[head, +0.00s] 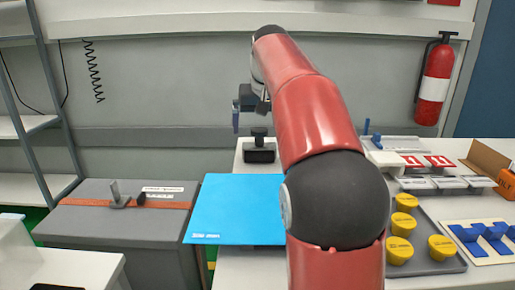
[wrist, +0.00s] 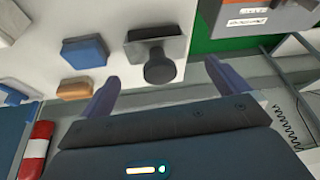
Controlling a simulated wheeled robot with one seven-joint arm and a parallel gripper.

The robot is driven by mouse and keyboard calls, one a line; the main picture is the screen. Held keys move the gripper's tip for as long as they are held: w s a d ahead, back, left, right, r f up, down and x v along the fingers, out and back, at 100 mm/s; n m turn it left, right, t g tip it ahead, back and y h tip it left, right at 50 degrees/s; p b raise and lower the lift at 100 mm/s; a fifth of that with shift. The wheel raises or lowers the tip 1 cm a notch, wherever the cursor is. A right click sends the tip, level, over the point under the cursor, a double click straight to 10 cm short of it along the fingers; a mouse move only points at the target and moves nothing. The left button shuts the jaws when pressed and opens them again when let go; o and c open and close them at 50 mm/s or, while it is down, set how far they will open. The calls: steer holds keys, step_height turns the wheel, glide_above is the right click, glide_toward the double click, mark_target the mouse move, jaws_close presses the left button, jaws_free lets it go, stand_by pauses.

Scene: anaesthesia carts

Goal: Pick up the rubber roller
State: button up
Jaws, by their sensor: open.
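A dark block with a black round knob (head: 258,147) stands on the white top left of my arm in the head view. It may be the rubber roller, but I cannot tell for sure. In the wrist view the dark block (wrist: 152,35) lies ahead of my fingers, its black knob pointing toward the gap between them. My gripper (wrist: 160,78) is open and empty, apart from the block. In the head view my gripper (head: 240,115) hangs just behind and above the block, partly hidden by my arm.
A blue block (wrist: 85,52) and an orange block (wrist: 75,88) lie beside it in the wrist view. A blue sheet (head: 238,208) lies in front. A grey case (head: 125,225) is left; a tray with yellow-lidded cups (head: 432,262) is right. A fire extinguisher (head: 434,80) hangs behind.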

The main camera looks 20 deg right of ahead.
mark_target(261, 130)
steer(key=x, duration=0.5)
steer(key=shift+s+d, duration=0.1)
steer(key=shift+d, duration=0.05)
steer(key=c, duration=0.9)
steer(key=shift+c, duration=0.2)
steer(key=shift+r, duration=5)
steer(key=o, duration=0.6)
steer(key=shift+c, duration=0.2)
steer(key=c, duration=0.4)
